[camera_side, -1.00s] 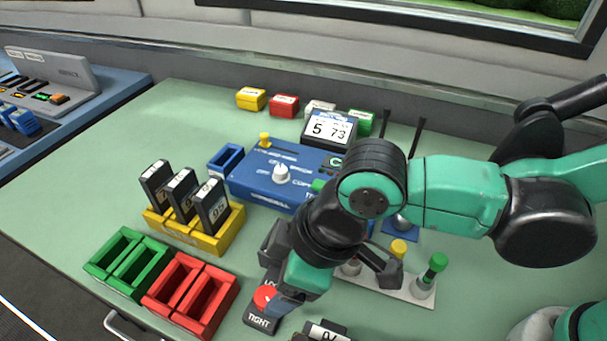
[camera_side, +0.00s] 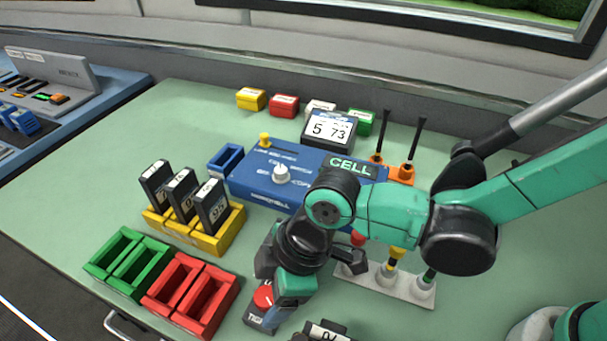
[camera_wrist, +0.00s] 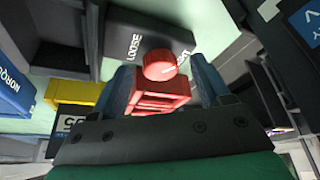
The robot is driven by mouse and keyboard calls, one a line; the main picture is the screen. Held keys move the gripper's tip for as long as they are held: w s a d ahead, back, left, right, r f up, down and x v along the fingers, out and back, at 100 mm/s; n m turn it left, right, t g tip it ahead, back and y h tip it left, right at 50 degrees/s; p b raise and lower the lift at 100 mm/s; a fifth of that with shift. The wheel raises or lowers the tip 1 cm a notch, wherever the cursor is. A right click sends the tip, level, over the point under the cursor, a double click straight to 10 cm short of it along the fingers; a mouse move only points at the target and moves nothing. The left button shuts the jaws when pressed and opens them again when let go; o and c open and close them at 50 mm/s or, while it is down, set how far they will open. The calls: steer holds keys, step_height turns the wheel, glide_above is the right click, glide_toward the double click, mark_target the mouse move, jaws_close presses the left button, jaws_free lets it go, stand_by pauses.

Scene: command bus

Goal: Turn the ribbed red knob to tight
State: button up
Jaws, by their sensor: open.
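The red knob (camera_side: 263,297) sits on a small dark box with a TIGHT label (camera_side: 254,319), near the table's front edge. In the wrist view the knob (camera_wrist: 158,65) shows as a round red cap on the dark box, with LOOSE lettering to its left and TIGHT lettering, partly covered, to its right. My gripper (camera_wrist: 163,82) is open, with its two blue-grey fingers apart and the knob showing between and beyond their tips. In the side view my gripper (camera_side: 275,303) is beside the knob and hides part of the box. I cannot tell whether a finger touches the knob.
A red two-slot tray (camera_side: 190,297) and a green one (camera_side: 127,262) stand left of the knob box. A yellow rack (camera_side: 195,232) holds dark cartridges. The blue console (camera_side: 270,200) stands behind, and a white strip (camera_side: 405,288) with capped posts lies to the right.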

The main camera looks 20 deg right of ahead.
jaws_close()
steer(key=shift+s+a+m+t+h, duration=0.15)
steer(key=shift+m+t, duration=0.3)
steer(key=shift+m, duration=0.7)
steer(key=shift+d+m+t+h, duration=0.15)
steer(key=shift+m+t, duration=0.3)
steer(key=shift+m, duration=0.7)
steer(key=shift+a, duration=0.1)
jaws_free()
steer(key=shift+r, duration=0.1)
steer(key=shift+v, duration=2.75)
